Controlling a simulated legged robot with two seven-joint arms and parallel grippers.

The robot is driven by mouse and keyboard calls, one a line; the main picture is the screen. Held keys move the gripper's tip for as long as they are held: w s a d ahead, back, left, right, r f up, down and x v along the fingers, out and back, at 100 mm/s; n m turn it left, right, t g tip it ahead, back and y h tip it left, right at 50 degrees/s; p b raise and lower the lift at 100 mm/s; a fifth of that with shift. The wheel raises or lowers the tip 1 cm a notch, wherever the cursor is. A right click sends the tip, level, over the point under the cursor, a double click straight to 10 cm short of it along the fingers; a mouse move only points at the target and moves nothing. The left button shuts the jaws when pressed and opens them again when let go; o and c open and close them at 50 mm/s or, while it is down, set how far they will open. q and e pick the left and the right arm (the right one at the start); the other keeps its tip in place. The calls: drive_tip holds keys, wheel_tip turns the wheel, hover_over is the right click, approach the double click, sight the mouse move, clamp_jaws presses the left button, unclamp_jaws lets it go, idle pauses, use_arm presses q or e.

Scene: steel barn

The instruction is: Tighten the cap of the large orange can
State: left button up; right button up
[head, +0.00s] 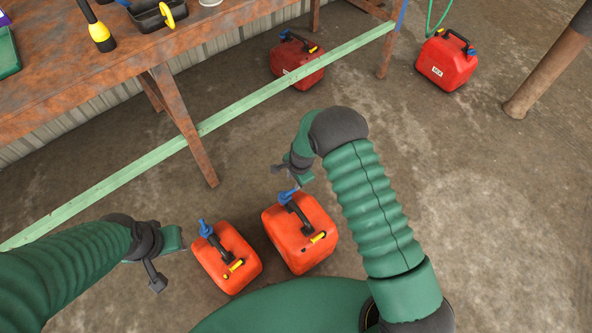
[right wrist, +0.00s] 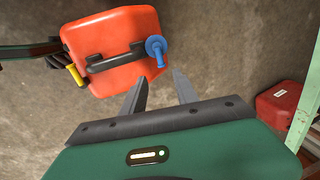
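The large orange can (head: 318,213) stands upright on the floor, with a black handle, a blue cap (head: 285,196) at its far end and a yellow cap (head: 318,237) at its near end. A smaller orange can (head: 213,267) stands to its left. My right gripper (head: 284,170) is just beyond the blue cap in the head view. In the right wrist view its fingers (right wrist: 159,73) are spread and empty, just below the blue cap (right wrist: 155,50) of the orange can (right wrist: 120,28). My left gripper (head: 157,277) hangs left of the smaller can; its opening is unclear.
A rusty workbench (head: 225,18) with tools stands at the upper left, with a pale green beam (head: 270,92) along its legs. A red can (head: 290,70) stands behind the beam, and another (head: 447,68) at the upper right.

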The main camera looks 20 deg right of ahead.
drive_tip(key=r, duration=0.2)
drive_tip(key=s+r, duration=0.1)
drive_tip(key=r, duration=0.1)
drive_tip(key=shift+d+r+p, duration=0.1)
drive_tip(key=shift+r+p, duration=0.15)
drive_tip(key=shift+p, duration=0.15)
